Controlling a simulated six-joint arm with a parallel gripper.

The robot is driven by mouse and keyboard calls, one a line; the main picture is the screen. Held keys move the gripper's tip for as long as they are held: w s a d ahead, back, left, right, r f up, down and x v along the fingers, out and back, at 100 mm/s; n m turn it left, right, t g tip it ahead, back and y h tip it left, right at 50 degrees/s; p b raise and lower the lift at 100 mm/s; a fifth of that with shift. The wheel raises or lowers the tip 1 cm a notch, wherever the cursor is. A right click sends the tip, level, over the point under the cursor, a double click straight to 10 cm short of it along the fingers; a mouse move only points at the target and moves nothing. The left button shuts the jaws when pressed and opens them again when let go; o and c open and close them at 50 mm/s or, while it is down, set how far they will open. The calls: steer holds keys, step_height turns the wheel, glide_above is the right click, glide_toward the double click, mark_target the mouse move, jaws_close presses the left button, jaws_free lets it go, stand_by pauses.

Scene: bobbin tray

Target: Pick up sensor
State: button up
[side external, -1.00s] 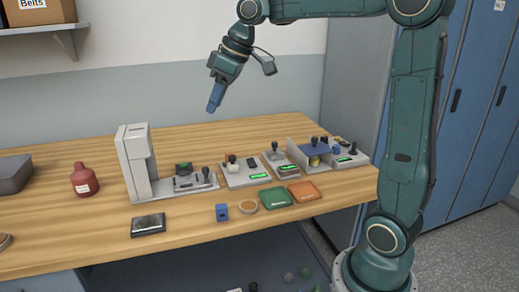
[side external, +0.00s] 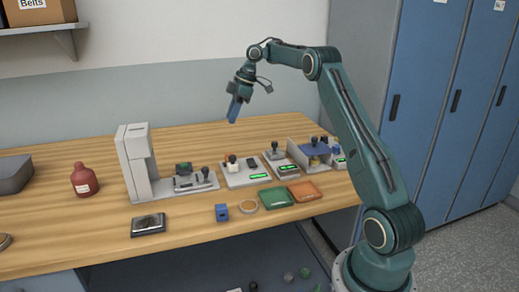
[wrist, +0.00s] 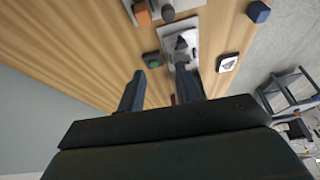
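No object is plainly marked as the sensor, and I cannot tell which one it is. Candidates include a small blue block (side external: 222,212) near the table's front edge, also in the wrist view (wrist: 258,12), and a flat dark-topped piece (side external: 148,225) to its left, also in the wrist view (wrist: 228,63). A dark piece with a green top (side external: 183,168) is at the grey stand; it seems to show in the wrist view too (wrist: 152,60). My gripper (side external: 233,113) hangs above the table, clear of everything. In the wrist view its fingers (wrist: 160,90) are apart with nothing held.
A tall grey stand (side external: 137,163) rises left of centre. Several grey fixtures with black knobs, such as one (side external: 246,172), line the table to its right. Green (side external: 276,197) and orange (side external: 305,191) trays lie in front. A red bottle (side external: 85,181) stands left.

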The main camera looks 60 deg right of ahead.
mark_target(228, 154)
steer(key=shift+n, duration=0.4)
steer(key=d+f, duration=0.3)
steer(key=d, duration=0.1)
steer(key=shift+s+f, duration=0.35)
steer(key=shift+x, duration=4.3)
steer(key=shift+s, duration=0.1)
steer(key=shift+x, duration=2.65)
steer(key=shift+s, duration=0.1)
